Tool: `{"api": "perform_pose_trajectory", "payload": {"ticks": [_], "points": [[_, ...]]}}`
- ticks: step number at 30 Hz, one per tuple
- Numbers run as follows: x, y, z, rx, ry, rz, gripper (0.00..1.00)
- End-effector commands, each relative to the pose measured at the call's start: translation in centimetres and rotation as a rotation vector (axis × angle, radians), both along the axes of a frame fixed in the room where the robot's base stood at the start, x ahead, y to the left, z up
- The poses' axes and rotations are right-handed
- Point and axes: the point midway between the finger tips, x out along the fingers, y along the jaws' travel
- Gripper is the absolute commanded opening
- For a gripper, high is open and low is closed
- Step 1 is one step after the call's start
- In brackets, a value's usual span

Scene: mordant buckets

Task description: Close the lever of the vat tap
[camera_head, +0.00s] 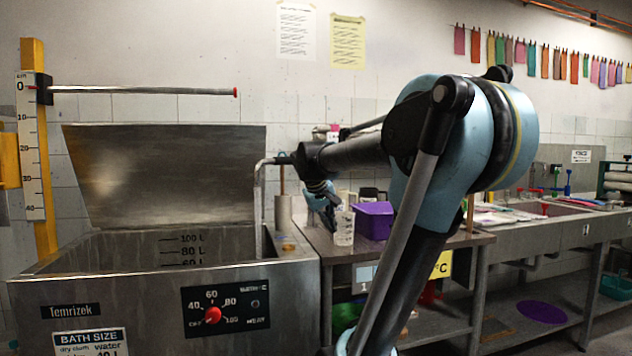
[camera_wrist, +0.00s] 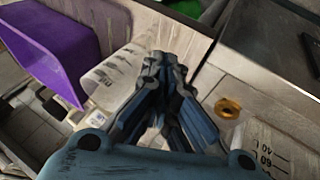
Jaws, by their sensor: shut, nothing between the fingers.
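The steel vat (camera_head: 165,290) stands at the left in the head view with its lid raised. A thin bent metal pipe (camera_head: 261,185), which looks like the tap's spout, comes down at the vat's right back corner. I cannot make out the tap's lever; my arm passes close to that spot. My gripper (camera_head: 331,222) points down over the side table, to the right of the pipe. In the wrist view my gripper (camera_wrist: 165,62) has its blue fingers together, with nothing held.
A clear measuring jug (camera_head: 344,228) and a purple bin (camera_head: 373,221) stand on the side table (camera_head: 345,250) close to my gripper. The wrist view also shows the jug (camera_wrist: 112,75), the bin (camera_wrist: 50,45) and a brass ring (camera_wrist: 228,107). A red dial (camera_head: 212,315) is on the vat's front.

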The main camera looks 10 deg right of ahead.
Motion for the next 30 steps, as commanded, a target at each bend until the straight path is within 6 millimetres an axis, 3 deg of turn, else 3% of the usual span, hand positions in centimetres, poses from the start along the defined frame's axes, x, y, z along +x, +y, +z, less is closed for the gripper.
{"api": "perform_pose_trajectory", "payload": {"ticks": [1,9,18,24,30], "points": [[2.1,0.1,1.6,-0.024,-0.014,0.009,0.0],[12.1,0.6,9.1,-0.162,-0.092,0.057,0.0],[22.0,2.3,15.6,-0.294,-0.174,0.114,0.0],[24.9,3.0,17.4,-0.335,-0.2,0.133,0.0],[25.9,2.5,17.0,-0.34,-0.204,0.134,0.0]]}}
